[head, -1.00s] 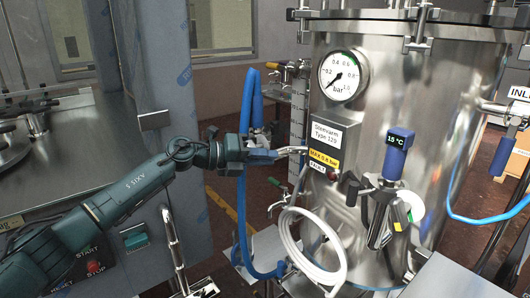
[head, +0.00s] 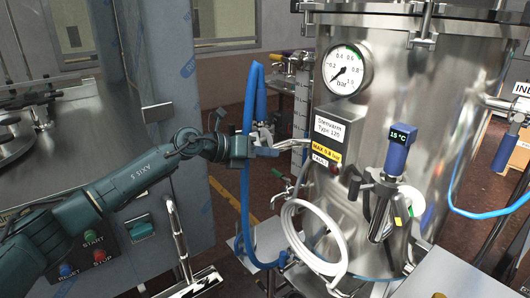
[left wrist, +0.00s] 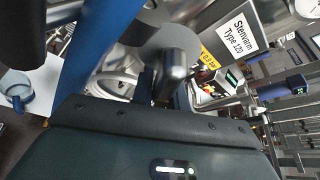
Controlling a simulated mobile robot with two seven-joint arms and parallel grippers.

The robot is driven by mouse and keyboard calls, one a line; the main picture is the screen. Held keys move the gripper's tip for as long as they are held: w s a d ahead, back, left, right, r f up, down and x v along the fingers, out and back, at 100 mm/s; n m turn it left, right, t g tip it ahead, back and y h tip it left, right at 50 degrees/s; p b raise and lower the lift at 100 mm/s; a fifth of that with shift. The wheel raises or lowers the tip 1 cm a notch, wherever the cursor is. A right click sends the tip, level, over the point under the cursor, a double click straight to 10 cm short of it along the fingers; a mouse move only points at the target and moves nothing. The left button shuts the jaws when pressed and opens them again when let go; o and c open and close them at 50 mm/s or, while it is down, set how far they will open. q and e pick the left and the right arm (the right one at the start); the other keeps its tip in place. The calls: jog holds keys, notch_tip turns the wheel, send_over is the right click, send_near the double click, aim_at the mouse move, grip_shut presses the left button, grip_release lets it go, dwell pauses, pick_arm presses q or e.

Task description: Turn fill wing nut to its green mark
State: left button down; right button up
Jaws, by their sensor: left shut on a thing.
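My left gripper (head: 270,151) reaches in from the left at the left side of the steel vessel, beside the hanging blue hose. It is shut on a small metal part, which I take to be the fill wing nut. In the left wrist view a rounded metal piece (left wrist: 175,70) shows just beyond the gripper's housing, with a grey disc behind it. The fingers and housing hide most of the held part. I cannot make out its angle or a green mark on it. My right gripper is not in view.
The steel vessel (head: 430,100) carries a pressure gauge (head: 347,70) and a blue-topped thermometer fitting (head: 398,150). The blue hose (head: 246,200) hangs close by my gripper. A coiled white hose (head: 315,235) lies below right. A steel cabinet (head: 170,70) stands left.

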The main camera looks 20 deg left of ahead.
pick_arm(q)
jog(key=c, duration=1.4)
grip_release()
jog(key=b+v, duration=0.3)
jog(key=v, duration=1)
jog(key=shift+r, duration=0.1)
